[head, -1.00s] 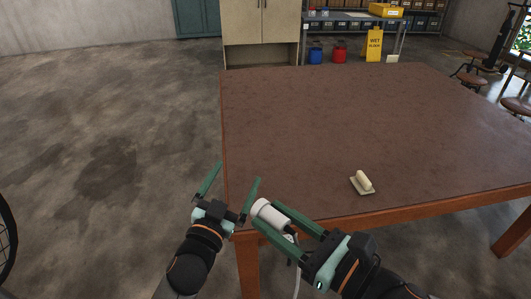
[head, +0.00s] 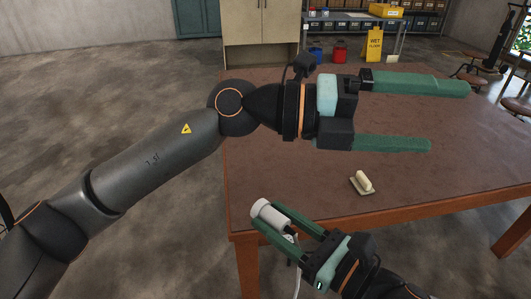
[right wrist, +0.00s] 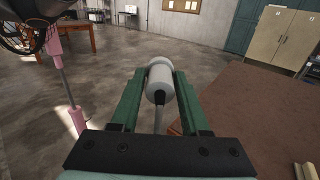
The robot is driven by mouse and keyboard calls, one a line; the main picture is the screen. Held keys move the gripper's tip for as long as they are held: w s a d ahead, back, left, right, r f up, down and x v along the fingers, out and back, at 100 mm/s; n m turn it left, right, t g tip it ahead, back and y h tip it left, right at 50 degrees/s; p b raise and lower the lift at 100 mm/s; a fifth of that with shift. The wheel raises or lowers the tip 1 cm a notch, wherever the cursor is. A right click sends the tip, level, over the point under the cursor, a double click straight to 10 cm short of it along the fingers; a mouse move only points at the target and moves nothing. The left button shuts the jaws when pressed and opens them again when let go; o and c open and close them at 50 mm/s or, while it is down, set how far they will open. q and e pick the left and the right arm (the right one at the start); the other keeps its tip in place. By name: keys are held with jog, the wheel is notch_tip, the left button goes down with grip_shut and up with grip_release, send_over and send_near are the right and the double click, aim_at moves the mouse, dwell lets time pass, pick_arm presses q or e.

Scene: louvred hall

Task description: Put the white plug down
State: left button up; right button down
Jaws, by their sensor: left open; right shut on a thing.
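The white plug (head: 270,214) is a short white cylinder with a cable. My right gripper (head: 272,217) is shut on it, near the table's front left corner in the head view. In the right wrist view the plug (right wrist: 159,80) sits between the green fingers, its dark cable sleeve toward the palm. My left gripper (head: 450,115) is open and empty, stretched across above the brown table (head: 300,180), its fingers pointing right. Its arm hides part of the tabletop.
A cream block with a handle (head: 362,183) lies on the table near the front edge. Behind the table stand a cabinet (head: 261,28), a shelf and a yellow wet floor sign (head: 374,44). The tabletop's front left part is clear.

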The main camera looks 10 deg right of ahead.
pick_arm(q)
notch_tip(320, 180, down, 4)
jog(key=s+a+m+y, duration=0.2)
jog(key=m+y, duration=0.1)
jog(key=y, duration=0.2)
jog(key=m+t+y, duration=0.1)
jog(key=t+y, duration=0.5)
jog(key=y, duration=0.5)
send_near(273, 211)
jog(key=f, duration=0.3)
jog(key=d+f, duration=0.1)
jog(key=f, duration=0.2)
jog(key=w+f, duration=0.1)
jog(key=f, duration=0.2)
jog(key=shift+d+f, duration=0.2)
jog(key=shift+f, duration=0.15)
